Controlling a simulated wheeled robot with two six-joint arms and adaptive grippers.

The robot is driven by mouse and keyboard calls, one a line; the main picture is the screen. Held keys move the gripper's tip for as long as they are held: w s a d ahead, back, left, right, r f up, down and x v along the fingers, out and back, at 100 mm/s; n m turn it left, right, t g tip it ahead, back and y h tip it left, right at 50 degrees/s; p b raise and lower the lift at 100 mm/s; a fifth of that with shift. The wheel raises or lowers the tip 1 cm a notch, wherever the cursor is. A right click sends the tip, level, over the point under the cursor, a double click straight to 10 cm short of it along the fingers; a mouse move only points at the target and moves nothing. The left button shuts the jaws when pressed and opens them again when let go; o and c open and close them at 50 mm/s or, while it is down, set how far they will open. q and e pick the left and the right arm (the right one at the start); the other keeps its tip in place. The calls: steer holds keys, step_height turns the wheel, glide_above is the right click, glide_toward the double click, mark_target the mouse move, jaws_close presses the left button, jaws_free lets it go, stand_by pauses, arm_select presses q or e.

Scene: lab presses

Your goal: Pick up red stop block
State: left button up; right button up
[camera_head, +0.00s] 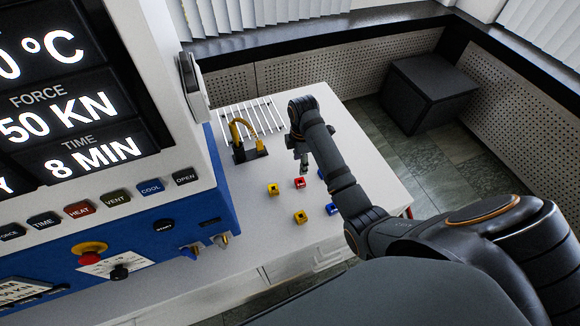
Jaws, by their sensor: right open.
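The red stop block (299,183) lies on the white table in the camera_head view, a small red block with a dark mark on top. My right gripper (304,165) is just above and behind it, pointing down. It is open, with nothing seen between its fingers. I cannot tell whether a fingertip touches the block. My left gripper is not in view.
Two yellow blocks (273,188) (300,216) and a blue block (332,209) stand close by; another blue block is partly hidden by my arm. A yellow-handled tool (243,130) and a white rack (262,113) are behind. The press (190,205) bounds the left.

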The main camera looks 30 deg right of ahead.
mark_target(300, 183)
steer(key=shift+s+f, duration=0.2)
steer(key=shift+s, duration=0.4)
steer(key=shift+s+f, duration=0.2)
steer(key=shift+s, duration=0.35)
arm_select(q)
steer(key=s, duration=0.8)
arm_select(e)
step_height(300, 183, down, 2)
steer(key=shift+s+f+p, duration=0.15)
steer(key=shift+p, duration=0.15)
steer(key=f, duration=0.1)
steer(key=w+f, duration=0.1)
steer(key=f, duration=0.1)
steer(key=shift+w+p, duration=0.2)
steer(key=shift+p, duration=0.1)
steer(key=shift+w+f, duration=0.15)
steer(key=shift+f, duration=1.5)
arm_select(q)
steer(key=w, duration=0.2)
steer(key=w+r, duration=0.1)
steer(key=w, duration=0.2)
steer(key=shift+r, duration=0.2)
arm_select(e)
jaws_close()
steer(key=shift+r, duration=0.1)
